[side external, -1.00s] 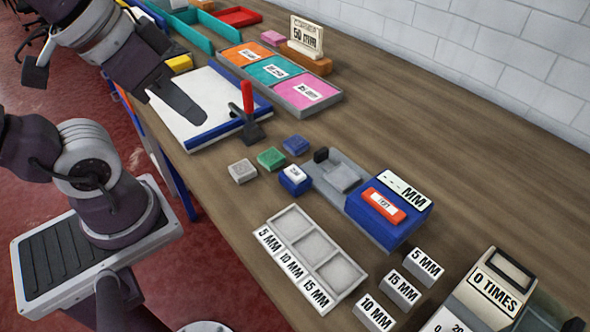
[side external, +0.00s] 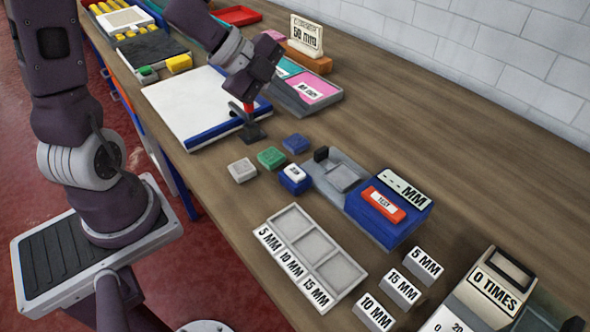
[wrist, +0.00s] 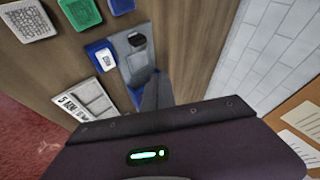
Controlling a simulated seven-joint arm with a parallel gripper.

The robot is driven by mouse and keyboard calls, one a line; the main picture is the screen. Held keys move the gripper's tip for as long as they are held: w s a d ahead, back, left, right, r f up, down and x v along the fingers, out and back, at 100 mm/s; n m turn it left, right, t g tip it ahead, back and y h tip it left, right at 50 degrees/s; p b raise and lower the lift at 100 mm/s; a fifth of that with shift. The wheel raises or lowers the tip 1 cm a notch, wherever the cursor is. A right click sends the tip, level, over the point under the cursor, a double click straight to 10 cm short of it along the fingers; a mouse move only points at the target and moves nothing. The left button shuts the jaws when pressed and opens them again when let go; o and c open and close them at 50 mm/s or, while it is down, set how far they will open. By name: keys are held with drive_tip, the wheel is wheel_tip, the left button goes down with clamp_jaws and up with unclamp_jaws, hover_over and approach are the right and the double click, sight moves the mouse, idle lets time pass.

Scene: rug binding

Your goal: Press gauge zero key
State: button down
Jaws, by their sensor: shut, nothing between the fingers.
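The gauge has a grey bed (side external: 322,182) with a black post, and a blue housing (side external: 405,215) with a "- - MM" display (side external: 403,188) and a red TEST key (side external: 384,204). A small blue block with a white-topped key (side external: 295,173) sits at the bed's left; its lettering is too small to read in the side view. This key also shows in the wrist view (wrist: 104,59), left of the gauge bed (wrist: 133,42). My gripper (side external: 247,92) is shut and empty, above the red-handled tool and well left of the key. Its dark fingers (wrist: 156,92) hide part of the gauge in the wrist view.
Grey (side external: 242,170), green (side external: 271,157) and blue (side external: 296,143) blocks lie near the key. The red-handled tool (side external: 253,130) stands under my gripper. A three-slot tray (side external: 312,258), loose MM blocks (side external: 400,288) and a "0 TIMES" counter (side external: 493,289) lie in front. The bench's back right is clear.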

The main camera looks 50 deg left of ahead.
sight(290, 170)
drive_tip(key=s+h, duration=0.1)
drive_tip(key=s+d+f+m+g, duration=0.1)
drive_tip(key=s+d+m+g+h, duration=0.1)
drive_tip(key=shift+f+h, duration=0.3)
drive_tip(key=shift+f, duration=4.4)
drive_tip(key=shift+f, duration=0.1)
drive_tip(key=shift+f, duration=0.3)
drive_tip(key=shift+f, duration=0.45)
drive_tip(key=shift+r, duration=0.85)
